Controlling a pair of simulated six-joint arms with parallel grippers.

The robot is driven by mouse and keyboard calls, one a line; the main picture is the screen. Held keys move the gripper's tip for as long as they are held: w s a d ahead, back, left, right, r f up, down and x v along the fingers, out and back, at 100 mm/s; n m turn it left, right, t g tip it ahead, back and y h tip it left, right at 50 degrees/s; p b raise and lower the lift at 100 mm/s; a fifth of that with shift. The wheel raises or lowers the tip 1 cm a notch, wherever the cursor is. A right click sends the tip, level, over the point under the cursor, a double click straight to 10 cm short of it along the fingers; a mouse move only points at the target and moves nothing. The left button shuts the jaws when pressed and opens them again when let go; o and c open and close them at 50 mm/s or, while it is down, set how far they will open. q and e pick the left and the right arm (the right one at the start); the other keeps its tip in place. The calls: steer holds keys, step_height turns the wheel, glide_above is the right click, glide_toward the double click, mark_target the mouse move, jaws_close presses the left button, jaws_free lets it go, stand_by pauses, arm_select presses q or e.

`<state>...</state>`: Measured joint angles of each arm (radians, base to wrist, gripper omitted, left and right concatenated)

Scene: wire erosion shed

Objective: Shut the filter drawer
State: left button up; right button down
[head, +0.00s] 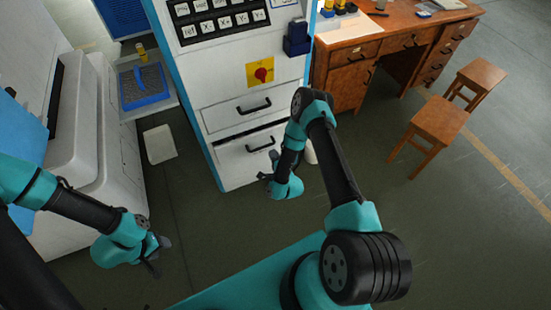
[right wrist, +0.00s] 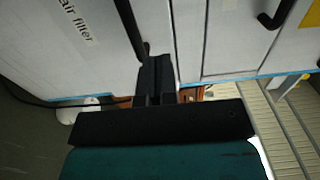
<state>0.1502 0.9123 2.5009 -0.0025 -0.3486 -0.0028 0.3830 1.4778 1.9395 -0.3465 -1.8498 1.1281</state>
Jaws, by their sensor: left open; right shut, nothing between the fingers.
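The filter drawer (head: 236,163) is the lower drawer of the white cabinet, with a black bar handle (head: 260,145). A dark gap along its top edge shows it standing partly out. In the right wrist view its white front (right wrist: 95,45) carries a label ending in "air filter". My right gripper (head: 267,171) is in front of this drawer, near the handle's right side. In the right wrist view its fingers (right wrist: 155,78) are together and empty, close to the handle; I cannot tell if they touch. My left gripper (head: 160,255) is open and empty over the floor at lower left.
The closed upper drawer (head: 224,119) sits above, below a red knob on a yellow plate (head: 260,72). A wooden desk (head: 345,70) and stools (head: 438,120) stand to the right. A white machine (head: 85,150) stands left. The floor before the cabinet is clear.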

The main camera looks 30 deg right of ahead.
mark_target(263, 135)
steer(key=w, duration=0.9)
steer(key=shift+w+d, duration=0.3)
steer(key=shift+w, duration=0.05)
